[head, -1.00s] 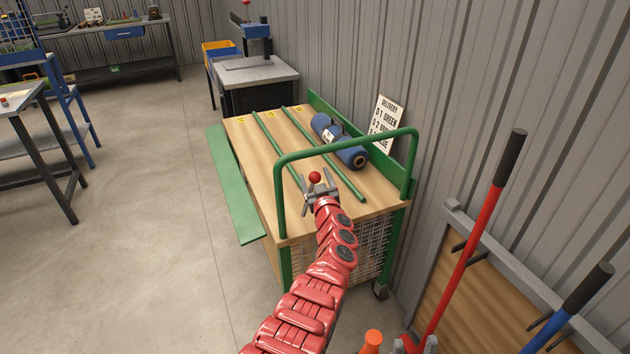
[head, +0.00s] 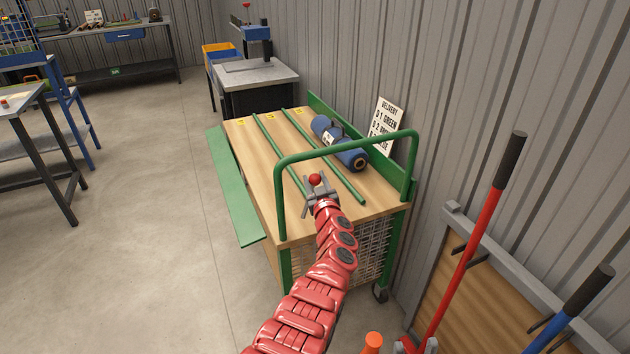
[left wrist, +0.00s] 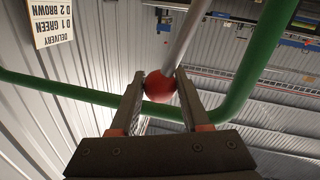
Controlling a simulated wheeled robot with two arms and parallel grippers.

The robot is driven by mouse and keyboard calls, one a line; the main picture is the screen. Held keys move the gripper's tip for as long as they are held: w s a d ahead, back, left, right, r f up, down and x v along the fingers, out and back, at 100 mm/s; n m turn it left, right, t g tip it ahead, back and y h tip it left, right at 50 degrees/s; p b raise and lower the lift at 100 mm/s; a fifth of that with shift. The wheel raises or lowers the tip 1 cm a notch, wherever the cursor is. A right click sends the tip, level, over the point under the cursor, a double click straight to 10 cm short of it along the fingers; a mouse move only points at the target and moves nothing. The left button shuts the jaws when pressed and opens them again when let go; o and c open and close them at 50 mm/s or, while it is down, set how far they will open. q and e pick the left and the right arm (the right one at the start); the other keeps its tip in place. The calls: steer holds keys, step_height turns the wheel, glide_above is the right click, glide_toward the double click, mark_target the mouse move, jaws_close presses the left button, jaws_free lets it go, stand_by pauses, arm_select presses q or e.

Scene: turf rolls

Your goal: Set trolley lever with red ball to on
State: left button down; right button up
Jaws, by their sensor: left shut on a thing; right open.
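The trolley (head: 250,180) has a wooden top and a green frame, and stands against the corrugated wall. The lever's red ball (head: 315,179) shows at the near end of the trolley, by the green push handle (head: 350,146). My left gripper (head: 317,188) is shut on the red ball. In the left wrist view the red ball (left wrist: 163,103) sits between the two fingers, and the grey lever rod (left wrist: 184,35) runs up from it. The lever's base and any on or off marking are hidden. My right gripper is not in view.
A blue roll (head: 342,145) lies on the trolley top between green rails. A delivery sign (head: 386,122) leans by the wall. Long-handled tools (head: 468,245) stand at the right. A grey-topped stand (head: 255,72) is behind the trolley.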

stand_by(0.8)
arm_select(q)
steer(key=shift+s+a+r+n, duration=0.15)
steer(key=shift+s+a+n, duration=0.05)
steer(key=shift+a+n, duration=0.45)
steer(key=shift+s+a+b, duration=0.1)
steer(key=shift+a+b, duration=0.1)
steer(key=shift+b, duration=0.1)
steer(key=a+n+b, duration=0.1)
steer(key=b, duration=0.1)
steer(key=s+a+n+b, duration=0.1)
steer(key=a+n+b, duration=0.1)
steer(key=b, duration=0.1)
steer(key=shift+s+r+t+y, duration=0.1)
steer(key=shift+s+t+y, duration=0.1)
steer(key=shift+t+y, duration=0.15)
steer(key=shift+c, duration=1.9)
jaws_free()
